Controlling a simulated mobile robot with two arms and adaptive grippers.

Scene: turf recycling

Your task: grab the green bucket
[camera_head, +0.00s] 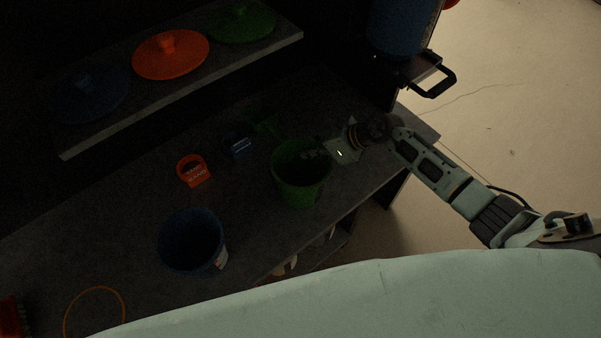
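The green bucket (299,190) stands upright on the dark workbench, near its front edge at the right. My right arm comes in from the right, and my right gripper (314,155) is at the bucket's upper right rim. The fingers are dark and reach over or into the bucket's mouth. I cannot tell whether they are open or shut, or whether they touch the rim. My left gripper is not in view.
A dark blue bucket (190,243) stands left of the green one. A small orange-red item (193,170), a small blue item (238,145) and a green item (267,125) lie behind. A shelf (215,72) holds blue, orange (170,54) and green lids.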

